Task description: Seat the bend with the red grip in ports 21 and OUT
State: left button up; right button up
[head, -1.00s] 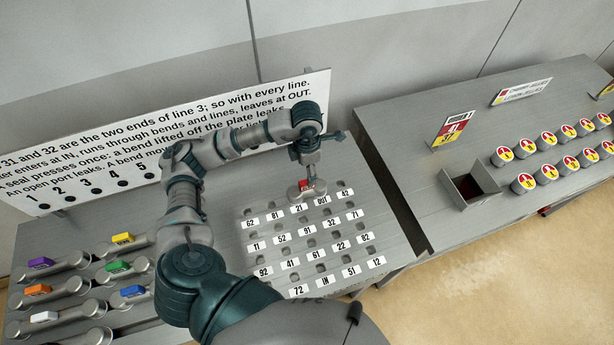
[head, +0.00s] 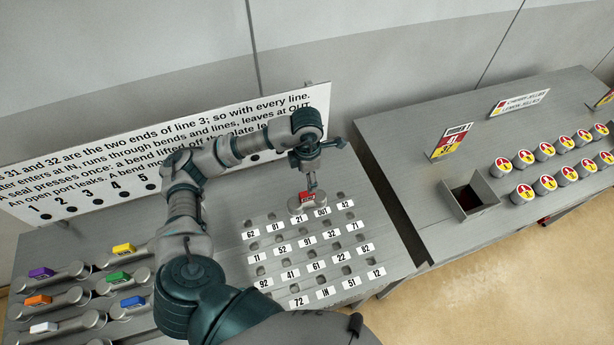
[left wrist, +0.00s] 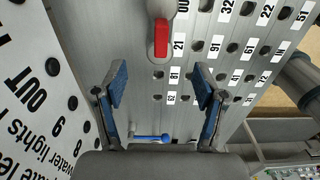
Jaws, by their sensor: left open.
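The bend with the red grip (head: 306,197) lies at the back row of the port plate (head: 383,225), behind labels 21 (head: 300,218) and OUT (head: 321,212). In the left wrist view its red grip (left wrist: 161,38) shows at the top, with one grey end beside label 21. The other end is cut off by the frame edge. I cannot tell if it sits fully down. My left gripper (head: 312,181) is just above the bend. In the left wrist view its blue-padded fingers (left wrist: 159,72) are spread apart with nothing between them. My right gripper is not in view.
Bends with purple (head: 41,272), orange, white, yellow, green and blue grips lie at the left. A lettered board (head: 215,140) stands behind the plate. A second table (head: 400,140) with an open box and round jars is right.

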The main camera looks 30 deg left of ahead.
pick_arm(q)
notch_tip(320, 180, up, 7)
jog(key=p, duration=0.3)
jog(key=shift+f, duration=0.2)
dwell(0.3)
